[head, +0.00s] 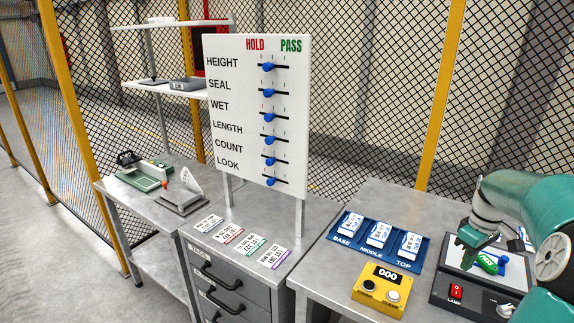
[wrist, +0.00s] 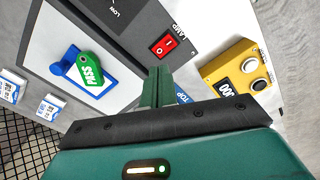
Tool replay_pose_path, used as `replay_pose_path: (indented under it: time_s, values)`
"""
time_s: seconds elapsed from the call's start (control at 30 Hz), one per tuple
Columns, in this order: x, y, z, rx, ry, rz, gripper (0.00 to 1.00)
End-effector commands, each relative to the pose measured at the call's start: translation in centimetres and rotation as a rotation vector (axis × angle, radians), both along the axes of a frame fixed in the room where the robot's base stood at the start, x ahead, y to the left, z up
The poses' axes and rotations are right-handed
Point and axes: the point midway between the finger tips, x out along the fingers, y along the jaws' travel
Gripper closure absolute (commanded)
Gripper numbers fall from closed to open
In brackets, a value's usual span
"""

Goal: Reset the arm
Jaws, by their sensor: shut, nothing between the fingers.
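In the wrist view my gripper (wrist: 157,76) shows as two green fingers pressed together, pointing up the picture. My green arm comes in from the right edge and hides part of the bench.
A green PASS tag (head: 487,261) lies at a blue piece on the lamp box's pale panel. A yellow counter (head: 381,289) reading 000 and a blue tray (head: 350,251) with three white packs stand left. A white slider board (head: 256,110) rises behind the drawers.

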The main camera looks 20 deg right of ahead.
Motion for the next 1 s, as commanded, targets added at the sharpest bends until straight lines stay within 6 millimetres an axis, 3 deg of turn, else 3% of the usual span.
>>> replay_pose_path:
  time_s: [0.17,0.3,0.5,0.77,1.0]
  values:
    - [1.1,2.5,0.9,-0.026,0.005,0.004,1.00]
    - [2.9,8.2,2.8,-0.087,-0.002,0.000,1.00]
    - [3.7,17.6,5.5,-0.170,-0.062,-0.030,1.00]
    - [1.3,28.2,7.7,-0.200,-0.208,-0.086,1.00]
    - [-3.0,35.9,8.0,-0.123,-0.369,-0.140,1.00]
